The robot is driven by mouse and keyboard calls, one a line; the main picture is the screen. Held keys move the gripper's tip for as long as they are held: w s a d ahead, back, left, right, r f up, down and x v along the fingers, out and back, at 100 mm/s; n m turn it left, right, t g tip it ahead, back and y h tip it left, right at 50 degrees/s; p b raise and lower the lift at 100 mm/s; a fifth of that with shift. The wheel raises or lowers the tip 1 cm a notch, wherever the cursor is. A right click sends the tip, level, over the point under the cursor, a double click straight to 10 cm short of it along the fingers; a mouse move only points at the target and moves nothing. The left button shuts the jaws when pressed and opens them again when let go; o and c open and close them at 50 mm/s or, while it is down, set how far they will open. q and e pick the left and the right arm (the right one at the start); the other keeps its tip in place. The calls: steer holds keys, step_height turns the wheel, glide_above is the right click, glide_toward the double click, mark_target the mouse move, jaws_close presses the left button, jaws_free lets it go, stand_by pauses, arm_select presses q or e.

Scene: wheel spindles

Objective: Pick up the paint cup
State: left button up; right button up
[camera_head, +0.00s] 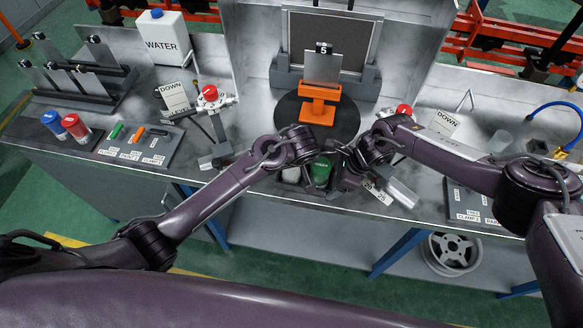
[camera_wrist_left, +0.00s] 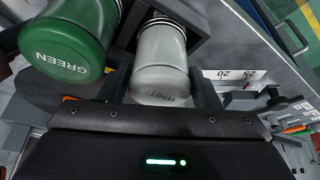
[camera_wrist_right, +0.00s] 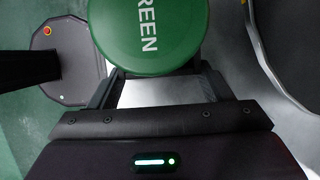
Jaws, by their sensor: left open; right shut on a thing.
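A green paint cup (camera_head: 320,171) and a white paint cup (camera_head: 291,174) are side by side near the front edge of the bench. In the left wrist view the white cup (camera_wrist_left: 160,62), lettered "WHITE", lies between the fingers of my left gripper (camera_wrist_left: 165,75), which is open around it. The green cup (camera_wrist_left: 72,42) is beside it. My right gripper (camera_head: 338,172) is shut on the green cup. The cups' lower parts are partly hidden.
A dark turntable (camera_head: 345,118) with an orange stand (camera_head: 319,105) lies behind the cups. Red-topped devices (camera_head: 210,95) stand to its sides. A blue cup (camera_head: 52,122) and a red cup (camera_head: 76,127) are at left, near a water container (camera_head: 165,40).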

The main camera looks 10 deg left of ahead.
arm_select(q)
steer(key=shift+w+a+f, duration=0.1)
steer(key=shift+w+f, duration=0.15)
steer(key=shift+f, duration=0.4)
steer(key=c, duration=0.8)
step_height(320, 180, up, 10)
steer(key=shift+r, duration=0.1)
arm_select(e)
steer(key=o, duration=1.1)
steer(key=shift+r, duration=0.1)
steer(key=v, duration=1.1)
steer(key=shift+d+r, duration=0.2)
steer(key=shift+r, duration=0.15)
arm_select(q)
steer(key=shift+s, duration=0.15)
arm_select(e)
steer(key=shift+f, duration=0.1)
